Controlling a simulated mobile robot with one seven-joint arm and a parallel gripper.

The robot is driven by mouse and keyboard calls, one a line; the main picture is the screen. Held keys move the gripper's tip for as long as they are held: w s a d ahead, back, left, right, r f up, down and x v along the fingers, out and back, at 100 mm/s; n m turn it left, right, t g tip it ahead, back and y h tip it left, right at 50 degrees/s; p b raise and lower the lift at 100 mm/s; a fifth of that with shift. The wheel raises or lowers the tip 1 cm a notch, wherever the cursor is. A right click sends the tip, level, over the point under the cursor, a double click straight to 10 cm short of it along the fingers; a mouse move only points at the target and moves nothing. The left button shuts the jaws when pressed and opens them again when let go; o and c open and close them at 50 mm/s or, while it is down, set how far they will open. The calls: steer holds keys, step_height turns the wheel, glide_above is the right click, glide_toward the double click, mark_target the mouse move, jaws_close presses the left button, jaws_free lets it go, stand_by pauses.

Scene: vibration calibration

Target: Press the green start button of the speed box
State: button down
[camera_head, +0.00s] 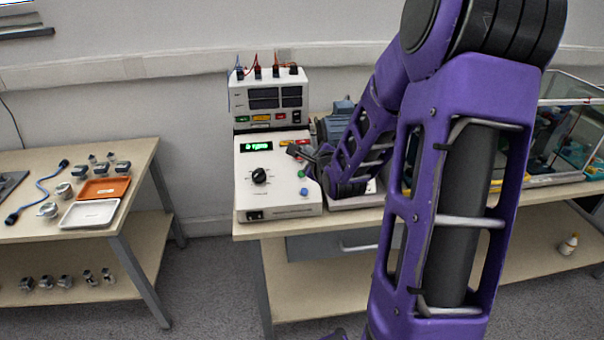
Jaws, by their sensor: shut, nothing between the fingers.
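The speed box (248,200) is a white sloped box on the bench. It has a lit green display (256,147), a black knob (260,176) and yellow and red parts along its upper right edge. A small green button (302,174) shows on the right of its face, above a blue one (304,191). My gripper (293,151) is shut and empty, over the upper right of the box, above and slightly left of the green button. I cannot tell whether the fingers touch the panel.
A white instrument (240,103) with dark displays and red and blue leads stands behind the box. A blue-grey motor (343,107) is partly hidden by my arm. A glass-sided case (570,120) is at right. A side table at left holds an orange tray (104,188) and a white tray (90,214).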

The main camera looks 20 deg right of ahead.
steer(key=w+f+b, duration=0.1)
steer(key=f+b, duration=0.3)
steer(key=w+f+b, duration=0.1)
steer(key=f+b, duration=0.1)
steer(key=shift+w+d+f, duration=0.1)
steer(key=shift+w+d, duration=0.2)
steer(key=shift+d, duration=0.1)
steer(key=shift+w+d+f+b, duration=0.15)
steer(key=shift+w+f+b, duration=0.4)
steer(key=shift+f, duration=0.3)
steer(key=shift+f, duration=0.1)
stand_by(1.1)
steer(key=shift+w+f, duration=0.15)
steer(key=shift+f, duration=0.15)
steer(key=shift+w+d+f, duration=0.1)
steer(key=shift+w+f, duration=0.05)
steer(key=shift+f, duration=0.2)
stand_by(0.9)
steer(key=shift+r, duration=0.15)
steer(key=shift+s+r+p, duration=0.35)
steer(key=shift+r+p, duration=0.2)
steer(key=shift+p, duration=0.15)
